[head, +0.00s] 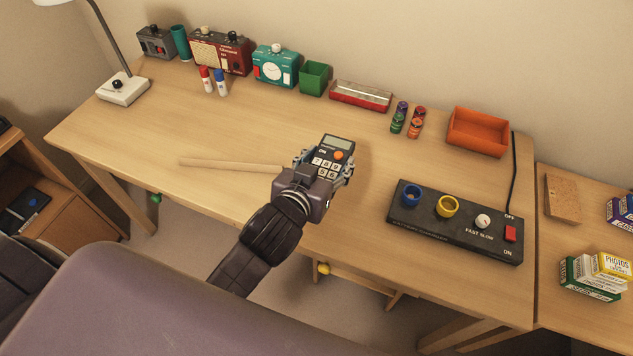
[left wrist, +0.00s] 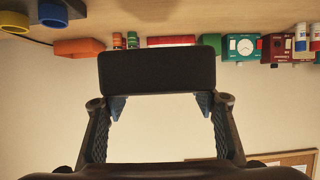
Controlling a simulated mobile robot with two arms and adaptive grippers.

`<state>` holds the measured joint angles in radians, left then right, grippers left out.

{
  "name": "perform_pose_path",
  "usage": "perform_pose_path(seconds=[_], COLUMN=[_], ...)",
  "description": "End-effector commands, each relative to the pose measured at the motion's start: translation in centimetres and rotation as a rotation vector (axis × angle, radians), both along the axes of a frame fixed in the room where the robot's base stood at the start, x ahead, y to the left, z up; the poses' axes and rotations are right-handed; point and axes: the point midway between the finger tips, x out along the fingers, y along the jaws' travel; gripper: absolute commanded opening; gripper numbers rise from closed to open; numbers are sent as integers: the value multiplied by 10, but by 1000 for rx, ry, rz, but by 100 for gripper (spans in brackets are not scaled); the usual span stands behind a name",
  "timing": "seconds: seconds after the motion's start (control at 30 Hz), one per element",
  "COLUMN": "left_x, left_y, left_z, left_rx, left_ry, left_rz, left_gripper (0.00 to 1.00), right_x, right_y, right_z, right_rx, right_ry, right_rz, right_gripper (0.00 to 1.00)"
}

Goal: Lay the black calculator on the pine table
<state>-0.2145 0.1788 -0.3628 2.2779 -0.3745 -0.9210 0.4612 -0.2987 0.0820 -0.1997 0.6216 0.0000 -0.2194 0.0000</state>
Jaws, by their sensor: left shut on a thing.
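My left gripper (head: 322,170) is shut on the black calculator (head: 332,155) and holds it over the middle of the pine table (head: 240,130). The calculator's keypad and grey display face up towards my head camera. In the upside-down left wrist view the calculator (left wrist: 157,70) shows as a plain dark slab between the fingers of my left gripper (left wrist: 160,105). I cannot tell how far it is above the tabletop. My right gripper is not in view.
A wooden stick (head: 228,165) lies left of the gripper. A black control panel (head: 455,235) with cups stands to the right. An orange tray (head: 477,132), a red tin (head: 360,96), a green box (head: 315,78) and a teal timer (head: 275,66) line the back. The table's left-middle is mostly clear.

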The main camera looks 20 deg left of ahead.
Motion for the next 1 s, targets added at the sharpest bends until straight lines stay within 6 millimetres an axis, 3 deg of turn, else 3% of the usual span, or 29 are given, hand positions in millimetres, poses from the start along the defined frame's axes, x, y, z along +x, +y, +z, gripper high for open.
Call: perform_pose_path(seconds=[0.1,0.33,0.57,0.8,1.0], left_x=[-1,0,0,0,0], left_y=[0,0,0,0,0], left_z=[-36,-89,-109,-144,-147], left_rx=[4,2,0,1,0], left_ry=[4,1,-1,0,-3], left_rz=[-2,-2,-1,0,-2], left_gripper=[25,25,25,25,25], right_x=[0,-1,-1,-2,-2], right_y=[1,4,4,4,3], right_z=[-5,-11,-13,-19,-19], right_rx=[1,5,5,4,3], right_ry=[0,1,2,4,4], right_rz=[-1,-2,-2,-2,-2], right_gripper=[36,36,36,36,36])
